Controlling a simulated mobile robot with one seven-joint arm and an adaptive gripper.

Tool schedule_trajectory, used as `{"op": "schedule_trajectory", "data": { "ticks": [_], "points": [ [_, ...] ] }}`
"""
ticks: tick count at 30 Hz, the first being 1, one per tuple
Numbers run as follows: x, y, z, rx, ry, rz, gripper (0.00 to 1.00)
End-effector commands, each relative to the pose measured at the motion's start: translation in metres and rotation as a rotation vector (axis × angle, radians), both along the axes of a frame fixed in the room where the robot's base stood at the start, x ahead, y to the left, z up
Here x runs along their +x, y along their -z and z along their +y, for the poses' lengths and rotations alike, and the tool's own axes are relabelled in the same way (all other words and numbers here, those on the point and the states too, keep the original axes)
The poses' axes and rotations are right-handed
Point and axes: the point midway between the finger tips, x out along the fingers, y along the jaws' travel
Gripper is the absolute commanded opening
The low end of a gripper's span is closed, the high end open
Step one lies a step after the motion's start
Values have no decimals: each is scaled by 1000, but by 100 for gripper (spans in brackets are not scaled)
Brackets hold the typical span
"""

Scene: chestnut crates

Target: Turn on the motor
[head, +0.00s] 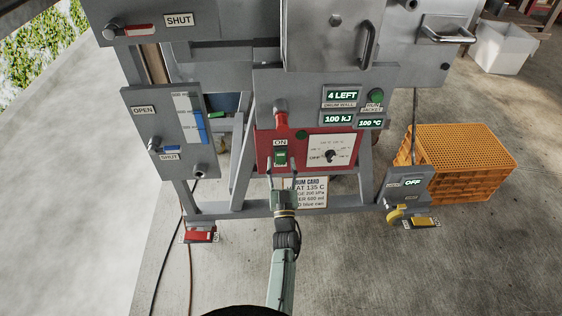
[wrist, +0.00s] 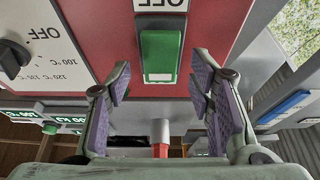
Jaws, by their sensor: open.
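A red panel (head: 265,160) on the front of the grey machine carries a green rocker switch (head: 281,157) with an ON label above it. In the wrist view, the green switch (wrist: 161,55) shows upside down, with a partly cut-off OFF label (wrist: 160,4) at its other end. My gripper (head: 282,168) is open and empty just in front of and below the switch. In the wrist view its two fingers (wrist: 161,85) stand apart on either side of the switch; contact cannot be told. No label saying motor is legible.
A dial (head: 331,155) with temperature marks is right of the switch, and a red lever (head: 281,119) hangs above it. A grey box (head: 410,183) displaying OFF stands at lower right. Orange crates (head: 460,160) lie beyond it. Front floor is largely clear.

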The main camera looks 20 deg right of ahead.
Motion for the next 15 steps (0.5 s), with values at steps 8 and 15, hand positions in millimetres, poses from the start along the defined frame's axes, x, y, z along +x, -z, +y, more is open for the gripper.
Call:
{"op": "schedule_trajectory", "data": {
  "ticks": [8, 15],
  "points": [
    [8, -3, -2, 0, 0, 1, 48],
    [8, -3, -2, 0, 0, 1, 41]
  ]
}}
